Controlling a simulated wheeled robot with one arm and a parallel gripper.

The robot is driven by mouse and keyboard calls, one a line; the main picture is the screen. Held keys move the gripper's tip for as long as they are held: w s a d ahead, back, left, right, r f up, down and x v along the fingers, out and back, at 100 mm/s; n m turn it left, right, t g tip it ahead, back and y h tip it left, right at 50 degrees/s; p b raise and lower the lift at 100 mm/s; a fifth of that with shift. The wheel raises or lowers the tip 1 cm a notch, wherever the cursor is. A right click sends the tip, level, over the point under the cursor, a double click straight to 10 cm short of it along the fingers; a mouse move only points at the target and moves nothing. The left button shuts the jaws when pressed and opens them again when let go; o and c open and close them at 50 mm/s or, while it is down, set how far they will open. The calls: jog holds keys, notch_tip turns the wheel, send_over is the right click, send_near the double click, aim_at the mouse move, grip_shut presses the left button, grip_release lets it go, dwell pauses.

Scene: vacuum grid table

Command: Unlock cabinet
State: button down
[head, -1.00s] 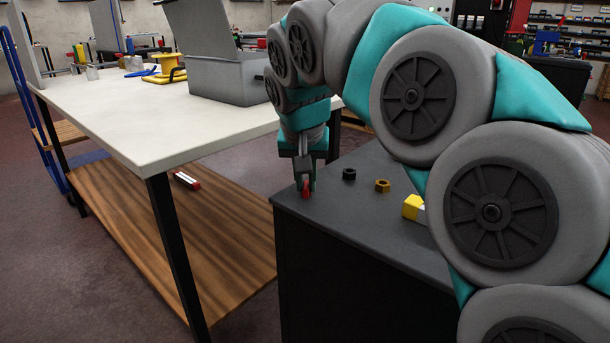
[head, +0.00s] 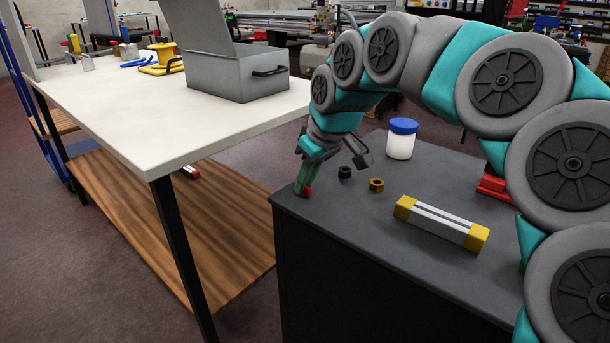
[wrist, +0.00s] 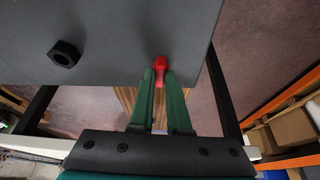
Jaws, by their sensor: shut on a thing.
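The dark grey cabinet (head: 345,265) stands in the middle of the head view; no lock or keyhole shows on its visible faces. My gripper (head: 308,182) is at the cabinet's far left corner, tilted, its fingers pointing down and to the left. It is shut on a small red piece (head: 306,191). In the wrist view the red piece (wrist: 160,66) shows between the tips of my green gripper fingers (wrist: 160,80), near the cabinet top's edge (wrist: 120,74). The fingers hide part of it. I cannot tell whether it touches the cabinet or whether it is a key.
On the cabinet top are a black nut (head: 345,172), a brass nut (head: 376,184), a blue-lidded white jar (head: 400,142), a yellow-ended bar (head: 440,222) and a red object (head: 494,187). A white-topped table (head: 130,125) with a grey toolbox (head: 225,75) stands left.

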jog(key=shift+n, duration=0.5)
jog(key=c, duration=0.9)
grip_release()
jog(key=shift+r, duration=0.1)
jog(key=shift+g, duration=0.3)
jog(key=v, duration=0.7)
jog(key=shift+s+d+r, duration=0.1)
jog(key=shift+d+r, duration=0.05)
jog(key=shift+r, duration=0.1)
jog(key=shift+s, duration=0.1)
